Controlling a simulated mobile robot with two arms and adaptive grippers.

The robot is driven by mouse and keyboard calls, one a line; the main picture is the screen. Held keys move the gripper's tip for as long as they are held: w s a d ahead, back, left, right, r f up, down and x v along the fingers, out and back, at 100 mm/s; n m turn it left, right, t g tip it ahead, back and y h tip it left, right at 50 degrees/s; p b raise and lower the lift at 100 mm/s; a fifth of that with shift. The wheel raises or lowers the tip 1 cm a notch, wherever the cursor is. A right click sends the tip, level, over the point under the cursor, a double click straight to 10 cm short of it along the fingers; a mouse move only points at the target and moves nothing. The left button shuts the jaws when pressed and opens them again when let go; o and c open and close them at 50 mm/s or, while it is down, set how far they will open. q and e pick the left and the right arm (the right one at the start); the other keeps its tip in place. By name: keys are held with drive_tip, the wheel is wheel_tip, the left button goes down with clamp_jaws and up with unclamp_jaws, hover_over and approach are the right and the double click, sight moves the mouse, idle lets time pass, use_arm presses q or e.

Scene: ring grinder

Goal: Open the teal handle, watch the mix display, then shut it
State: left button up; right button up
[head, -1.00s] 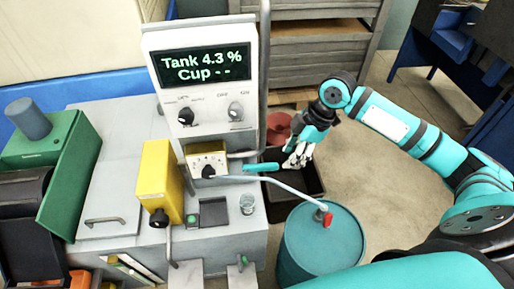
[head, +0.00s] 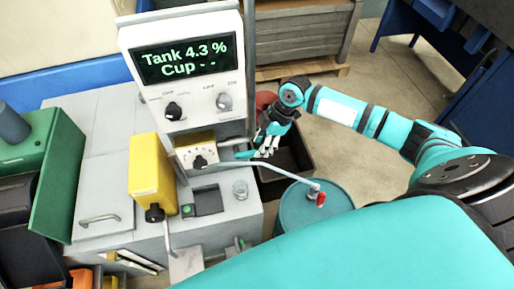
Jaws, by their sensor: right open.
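The mix display (head: 187,58) on the grey machine reads "Tank 4.3 %" and "Cup - -". The small teal handle (head: 243,154) sticks out to the right from the machine's front, beside the cream dial box (head: 197,154). My right gripper (head: 264,153) is open at the handle's outer end. Its pale fingers overlap the handle's tip in the picture; I cannot tell whether they touch it. My left gripper is out of view.
A teal drum (head: 312,215) with a red fitting (head: 320,199) stands right of the machine, with a pale hose running to it. A dark bin (head: 296,160) is behind it. A small glass cup (head: 240,188) stands on the machine's ledge. A yellow box (head: 152,175) is left of the dial.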

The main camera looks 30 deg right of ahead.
sight(252, 154)
drive_tip(key=x, duration=0.3)
drive_tip(key=shift+a+f, duration=0.1)
drive_tip(key=shift+f, duration=0.2)
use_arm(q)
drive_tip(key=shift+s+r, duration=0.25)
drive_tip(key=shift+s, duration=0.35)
use_arm(e)
clamp_jaws()
